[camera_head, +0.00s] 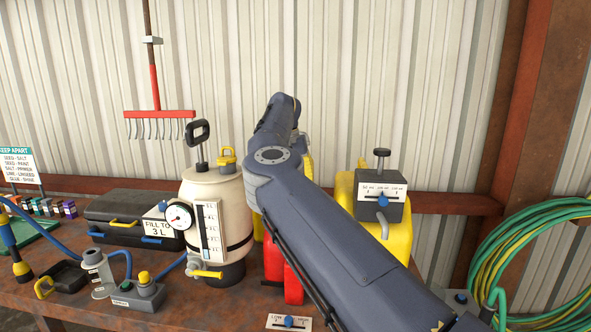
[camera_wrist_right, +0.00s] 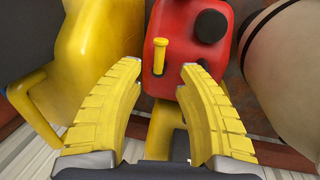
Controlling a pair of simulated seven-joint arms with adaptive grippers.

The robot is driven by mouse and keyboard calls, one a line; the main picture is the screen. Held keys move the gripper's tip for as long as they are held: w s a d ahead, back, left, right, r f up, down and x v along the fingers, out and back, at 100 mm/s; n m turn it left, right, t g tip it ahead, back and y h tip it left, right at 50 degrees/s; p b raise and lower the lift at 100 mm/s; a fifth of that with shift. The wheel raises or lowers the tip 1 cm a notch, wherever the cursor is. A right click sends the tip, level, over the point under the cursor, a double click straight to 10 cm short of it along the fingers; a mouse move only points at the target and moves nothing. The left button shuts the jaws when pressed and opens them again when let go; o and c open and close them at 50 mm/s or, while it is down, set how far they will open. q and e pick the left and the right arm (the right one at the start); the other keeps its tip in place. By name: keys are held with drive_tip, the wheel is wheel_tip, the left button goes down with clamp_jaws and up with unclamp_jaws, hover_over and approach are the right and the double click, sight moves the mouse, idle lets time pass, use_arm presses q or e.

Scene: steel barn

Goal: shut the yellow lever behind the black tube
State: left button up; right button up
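A yellow lever (camera_wrist_right: 160,57) with a round knob stands up from the top of a red can (camera_wrist_right: 185,75) in the right wrist view. A short round black tube (camera_wrist_right: 211,26) sits beside it on the same can. My right gripper (camera_wrist_right: 159,68) is open, its ribbed yellow fingers on either side of the lever's lower end; I cannot tell whether they touch it. In the head view, my right arm hides the lever, the tube and most of the red can (camera_head: 293,285). My left gripper is not in view.
A yellow can (camera_head: 398,240) with a grey label box stands close right of my arm. A cream sprayer tank (camera_head: 232,190) with a gauge stands close left. The corrugated wall (camera_head: 400,80) is right behind. Hoses and small fittings crowd the bench's left side.

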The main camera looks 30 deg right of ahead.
wheel_tip(320, 180, up, 6)
drive_tip(key=shift+w+a, duration=0.35)
drive_tip(key=shift+a, duration=0.1)
idle(0.4)
